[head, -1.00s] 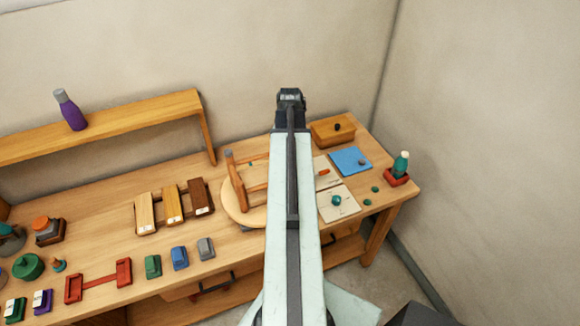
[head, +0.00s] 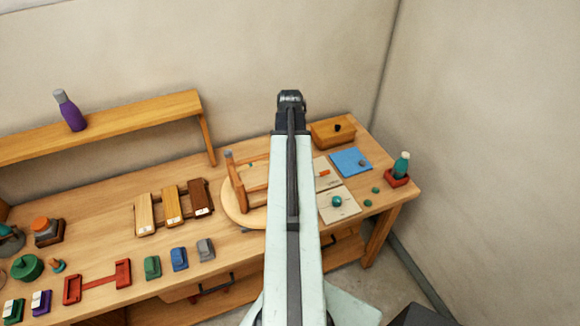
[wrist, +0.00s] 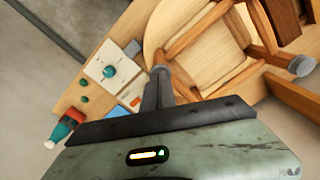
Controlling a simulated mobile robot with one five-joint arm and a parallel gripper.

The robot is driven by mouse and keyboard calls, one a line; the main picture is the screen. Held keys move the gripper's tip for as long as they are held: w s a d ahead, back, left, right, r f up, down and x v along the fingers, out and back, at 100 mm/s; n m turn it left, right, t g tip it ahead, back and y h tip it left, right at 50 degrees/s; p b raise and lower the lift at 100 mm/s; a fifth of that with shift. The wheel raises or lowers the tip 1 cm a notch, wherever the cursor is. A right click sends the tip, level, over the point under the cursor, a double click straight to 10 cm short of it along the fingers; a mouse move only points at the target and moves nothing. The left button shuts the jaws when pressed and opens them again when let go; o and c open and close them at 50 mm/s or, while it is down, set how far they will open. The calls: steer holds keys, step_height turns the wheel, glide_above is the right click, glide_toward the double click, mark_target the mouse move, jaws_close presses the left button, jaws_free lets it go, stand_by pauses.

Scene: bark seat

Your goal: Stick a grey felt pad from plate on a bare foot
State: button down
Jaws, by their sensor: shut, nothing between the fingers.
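An upside-down wooden stool lies on the bench, its round seat (head: 258,217) down and its legs up. One leg end (head: 229,154) looks grey-tipped; a grey-tipped leg end (wrist: 301,66) also shows in the wrist view. A flat blue square (head: 346,158) at the bench's right carries a small grey piece (head: 362,163); which item is the plate I cannot tell for sure. My gripper (head: 291,97) is raised over the bench; in the wrist view its fingers (wrist: 158,88) are shut and empty, in front of the stool's edge. My arm hides part of the stool.
Pale cards, one with a teal knob (head: 337,201), lie right of the stool. Small green discs (head: 367,202) lie beside them. A teal bottle in a red holder (head: 396,178) stands at the right edge. A wooden box (head: 331,132) is behind. Wooden blocks (head: 172,205) lie left.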

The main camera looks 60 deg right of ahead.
stand_by(0.5)
step_height(320, 180, up, 6)
steer(key=p, duration=0.6)
steer(key=shift+r, duration=0.1)
